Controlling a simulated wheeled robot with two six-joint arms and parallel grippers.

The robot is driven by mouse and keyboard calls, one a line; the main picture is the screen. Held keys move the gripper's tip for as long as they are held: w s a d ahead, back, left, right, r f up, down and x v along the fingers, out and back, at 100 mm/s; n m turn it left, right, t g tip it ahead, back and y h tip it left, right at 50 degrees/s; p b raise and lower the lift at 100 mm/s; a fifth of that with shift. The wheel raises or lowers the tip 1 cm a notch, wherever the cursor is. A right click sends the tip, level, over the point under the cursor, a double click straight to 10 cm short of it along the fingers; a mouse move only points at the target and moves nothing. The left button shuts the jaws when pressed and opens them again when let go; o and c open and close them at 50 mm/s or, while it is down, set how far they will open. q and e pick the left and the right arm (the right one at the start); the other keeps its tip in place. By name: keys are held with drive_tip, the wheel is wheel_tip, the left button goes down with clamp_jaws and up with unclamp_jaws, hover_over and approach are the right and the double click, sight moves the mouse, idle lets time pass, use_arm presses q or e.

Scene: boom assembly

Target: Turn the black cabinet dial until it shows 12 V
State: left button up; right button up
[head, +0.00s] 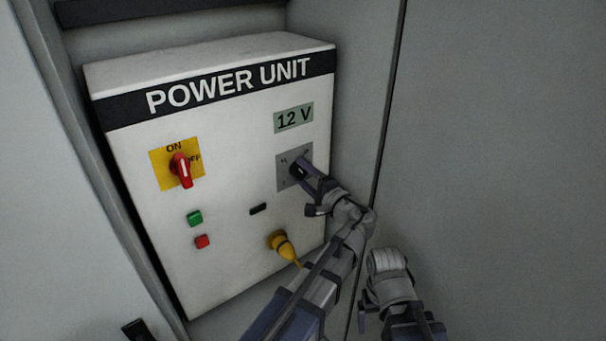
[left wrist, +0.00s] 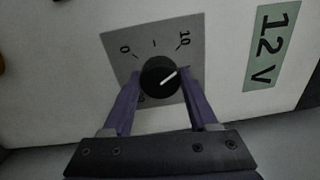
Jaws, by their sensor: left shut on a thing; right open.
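The black dial (left wrist: 159,77) sits on a grey scale plate (left wrist: 190,48) on the front of the cabinet. In the left wrist view its white pointer slants up and right, to the side of the 10 mark. My left gripper (head: 298,170) is shut on the dial, with one purple finger on each side of it in the left wrist view (left wrist: 160,82). The green display (head: 293,118) above the dial reads 12 V, and it also shows in the left wrist view (left wrist: 270,45).
The white POWER UNIT cabinet (head: 232,160) also carries a red rotary switch (head: 182,170), a green button (head: 195,218), a red button (head: 203,242) and a yellow plug (head: 284,246). A grey wall is close on the right.

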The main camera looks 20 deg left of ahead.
use_arm(q)
drive_tip(key=shift+s+f, duration=0.1)
drive_tip(key=o, duration=1.4)
drive_tip(key=shift+c, duration=0.2)
